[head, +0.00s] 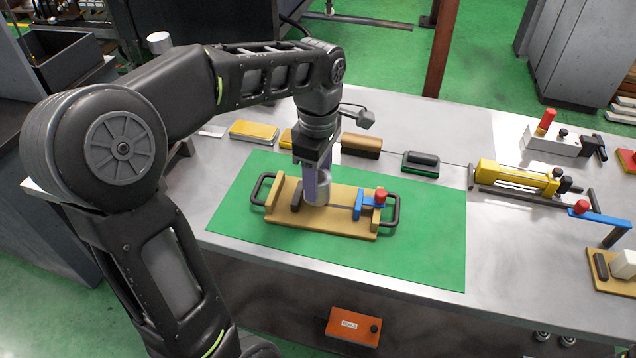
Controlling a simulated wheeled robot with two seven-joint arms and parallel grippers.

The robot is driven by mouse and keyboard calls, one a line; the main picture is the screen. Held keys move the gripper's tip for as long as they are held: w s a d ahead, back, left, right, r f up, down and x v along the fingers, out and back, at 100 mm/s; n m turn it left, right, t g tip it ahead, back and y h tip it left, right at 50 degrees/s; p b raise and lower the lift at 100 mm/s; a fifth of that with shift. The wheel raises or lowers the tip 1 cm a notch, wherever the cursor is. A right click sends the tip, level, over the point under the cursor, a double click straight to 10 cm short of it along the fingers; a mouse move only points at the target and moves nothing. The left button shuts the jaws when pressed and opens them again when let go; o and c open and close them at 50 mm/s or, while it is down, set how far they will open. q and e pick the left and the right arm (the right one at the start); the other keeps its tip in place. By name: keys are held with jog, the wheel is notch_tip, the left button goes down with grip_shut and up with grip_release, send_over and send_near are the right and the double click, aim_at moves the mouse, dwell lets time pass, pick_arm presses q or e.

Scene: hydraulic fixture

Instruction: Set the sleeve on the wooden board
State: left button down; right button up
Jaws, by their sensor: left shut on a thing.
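The wooden board (338,223) lies on a green mat (430,225), with a black handle at each end and a wooden block along its left end. My left gripper (313,180) points down over the left-middle of the board, shut on the sleeve (321,190), a grey, upright cylinder. The gripper's fingers partly hide the sleeve. Its lower end is at or just above the board; I cannot tell whether they touch. A blue clamp with a red knob (380,195) sits at the board's right end, right of the sleeve. My right gripper is not in view.
A yellow cylinder unit (515,176) with a thin rod lies on the metal table to the right. Several blocks and brushes (361,145) line the back behind the mat. An orange box (353,326) is below the table's front edge. The mat's right part is clear.

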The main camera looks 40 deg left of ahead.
pick_arm(q)
jog(key=shift+f, duration=0.95)
jog(key=shift+f, duration=0.15)
jog(key=c, duration=0.6)
grip_release()
